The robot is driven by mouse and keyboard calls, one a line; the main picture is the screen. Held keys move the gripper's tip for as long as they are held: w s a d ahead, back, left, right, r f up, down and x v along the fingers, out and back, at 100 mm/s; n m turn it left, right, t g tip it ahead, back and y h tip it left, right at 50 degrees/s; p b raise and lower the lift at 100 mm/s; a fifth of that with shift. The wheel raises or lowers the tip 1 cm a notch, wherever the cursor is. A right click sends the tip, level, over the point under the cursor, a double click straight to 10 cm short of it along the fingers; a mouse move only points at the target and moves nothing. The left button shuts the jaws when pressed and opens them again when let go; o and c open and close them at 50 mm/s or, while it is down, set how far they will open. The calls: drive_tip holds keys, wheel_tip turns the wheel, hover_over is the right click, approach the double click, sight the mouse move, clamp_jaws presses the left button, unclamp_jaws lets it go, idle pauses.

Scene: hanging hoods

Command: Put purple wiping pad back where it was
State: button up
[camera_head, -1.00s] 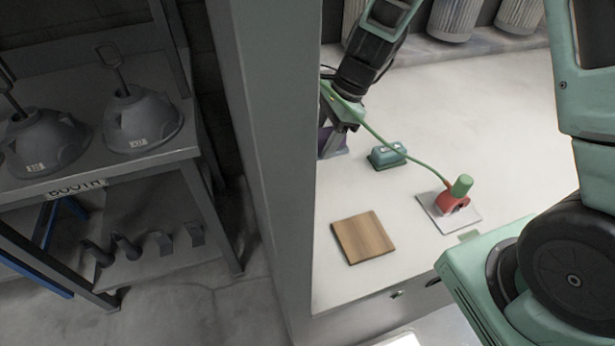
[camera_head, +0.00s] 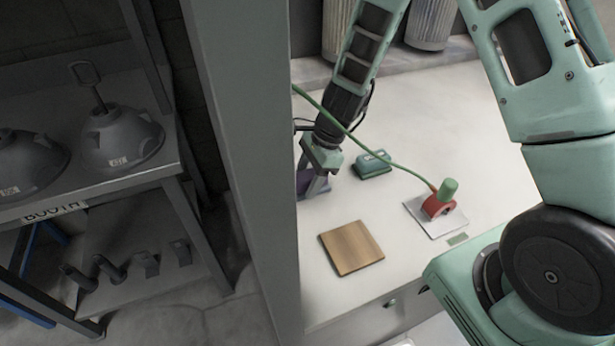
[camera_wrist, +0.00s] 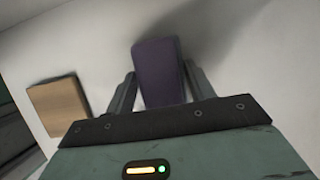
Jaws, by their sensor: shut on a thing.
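The purple wiping pad (camera_wrist: 160,72) is between the two fingers of my gripper (camera_wrist: 158,92) in the wrist view, and the gripper is shut on it. In the head view my gripper (camera_head: 316,182) points down at the left side of the white worktop, close to the grey post. The purple pad (camera_head: 303,182) shows there only in part, behind the fingers. I cannot tell whether the pad touches the worktop.
A teal block (camera_head: 371,164) sits right of my gripper. A wooden square (camera_head: 351,248) lies nearer the front edge; a red tool with a green knob (camera_head: 440,202) stands on a light plate (camera_head: 420,211). A green hose crosses above. The grey post (camera_head: 245,150) bounds the left.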

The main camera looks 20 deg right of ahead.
drive_tip(key=o, duration=1)
drive_tip(key=shift+f, duration=0.1)
drive_tip(key=shift+c, duration=0.2)
drive_tip(key=shift+r, duration=0.25)
drive_tip(key=p+v, duration=0.1)
drive_tip(key=v, duration=1.1)
drive_tip(key=shift+f, duration=0.1)
